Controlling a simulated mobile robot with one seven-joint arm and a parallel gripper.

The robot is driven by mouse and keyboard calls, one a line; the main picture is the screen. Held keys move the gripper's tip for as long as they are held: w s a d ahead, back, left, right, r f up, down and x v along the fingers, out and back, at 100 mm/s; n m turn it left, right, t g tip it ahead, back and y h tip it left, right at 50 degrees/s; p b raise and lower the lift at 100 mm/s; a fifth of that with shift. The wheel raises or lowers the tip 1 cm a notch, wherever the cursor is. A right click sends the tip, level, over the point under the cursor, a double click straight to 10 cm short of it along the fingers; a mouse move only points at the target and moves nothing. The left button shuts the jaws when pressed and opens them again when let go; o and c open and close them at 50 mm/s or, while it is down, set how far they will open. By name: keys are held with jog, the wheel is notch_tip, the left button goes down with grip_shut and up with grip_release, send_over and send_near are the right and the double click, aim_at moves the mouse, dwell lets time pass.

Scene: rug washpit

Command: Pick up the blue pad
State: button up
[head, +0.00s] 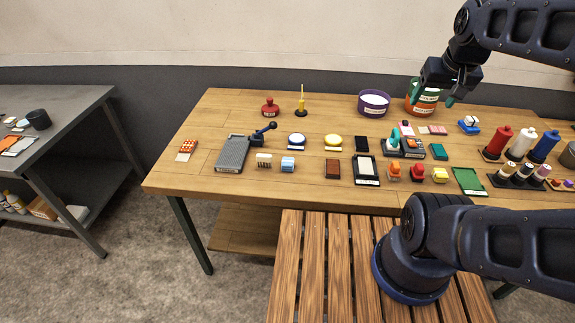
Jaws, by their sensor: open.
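A round blue pad (297,139) with a pale top lies on the wooden table (230,110), left of the middle, with a white label strip in front of it. A similar round yellow pad (333,141) lies just to its right. My gripper (436,98) is open and empty, pointing down at the back right of the table, in front of an orange and green tub (425,106). It is well to the right of the blue pad and apart from it. Nothing covers the blue pad.
A grey ridged tray (232,153) with a dark blue handled tool (263,132) is left of the blue pad. A purple bowl (374,104) stands behind. Spools (520,145) stand at right.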

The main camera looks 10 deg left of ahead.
jog(key=w+a+f+n+g, duration=0.1)
jog(key=w+a+f+n, duration=0.35)
jog(key=w+a, duration=0.35)
jog(key=n+g, duration=0.4)
jog(key=n, duration=1)
send_over(287, 161)
notch_tip(287, 161, down, 20)
jog(key=shift+m, duration=0.25)
jog(key=f, duration=0.5)
jog(key=shift+s+d+f, duration=0.1)
jog(key=shift+d+f, duration=0.15)
jog(key=shift+d, duration=0.1)
jog(key=shift+a+f, duration=0.15)
jog(key=shift+f, duration=1.15)
jog(key=shift+a+f, duration=0.1)
jog(key=shift+f, duration=1.15)
jog(key=shift+c, duration=0.4)
jog(key=c, duration=1)
